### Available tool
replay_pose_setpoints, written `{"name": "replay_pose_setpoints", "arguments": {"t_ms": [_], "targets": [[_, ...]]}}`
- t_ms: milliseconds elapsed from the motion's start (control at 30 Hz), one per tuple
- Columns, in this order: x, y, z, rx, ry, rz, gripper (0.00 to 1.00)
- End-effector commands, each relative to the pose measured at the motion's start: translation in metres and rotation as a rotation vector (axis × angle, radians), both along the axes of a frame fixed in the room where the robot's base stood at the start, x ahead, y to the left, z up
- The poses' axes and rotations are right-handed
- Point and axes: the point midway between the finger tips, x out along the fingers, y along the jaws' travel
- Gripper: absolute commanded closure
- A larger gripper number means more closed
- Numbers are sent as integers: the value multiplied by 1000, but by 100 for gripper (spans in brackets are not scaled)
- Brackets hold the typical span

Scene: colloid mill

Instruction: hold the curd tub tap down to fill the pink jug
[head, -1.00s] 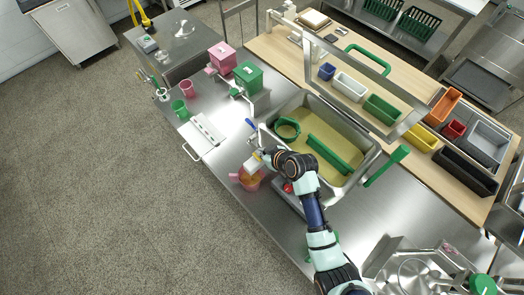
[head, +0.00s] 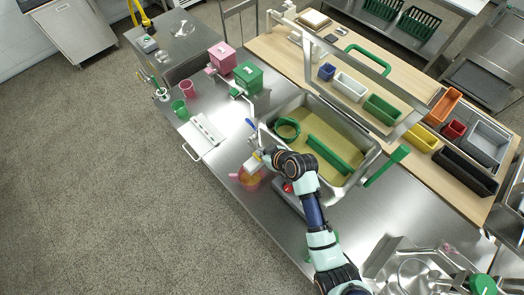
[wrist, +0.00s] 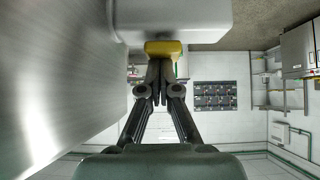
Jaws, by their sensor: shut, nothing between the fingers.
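The curd tub (head: 374,152) is a large steel basin of pale yellow curd on the steel counter. The pink jug (head: 236,176) stands on the counter in front of the tub's near-left side, partly hidden by my gripper, with yellow showing inside. My gripper (head: 262,158) is at the tub's front wall, just above the jug. In the wrist view my gripper (wrist: 160,88) has its fingertips together, with nothing between them. The tips meet a yellow piece (wrist: 163,47) that seems to be the tap, under a pale grey block. Whether liquid is flowing cannot be seen.
A green ring-shaped tool (head: 287,129) and a green bar (head: 328,154) lie in the tub. A white tray (head: 207,133) and a small pink cup (head: 187,88) stand to the left. Pink (head: 222,54) and green boxes (head: 248,75) stand behind. The counter's front left is clear.

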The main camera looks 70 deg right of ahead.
Motion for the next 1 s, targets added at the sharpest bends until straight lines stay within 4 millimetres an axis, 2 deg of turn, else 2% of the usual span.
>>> {"name": "replay_pose_setpoints", "arguments": {"t_ms": [33, 567, 667, 833, 900, 1000], "targets": [[-5, 7, -16, 25, 25, 3, 100], [-5, 6, -12, 25, 24, 3, 100], [-4, 6, 1, 21, 21, 4, 100], [1, 4, 46, 6, 8, 8, 100], [-9, 9, 49, 2, 4, 6, 100], [-24, 17, 67, 1, 3, 5, 100]]}}
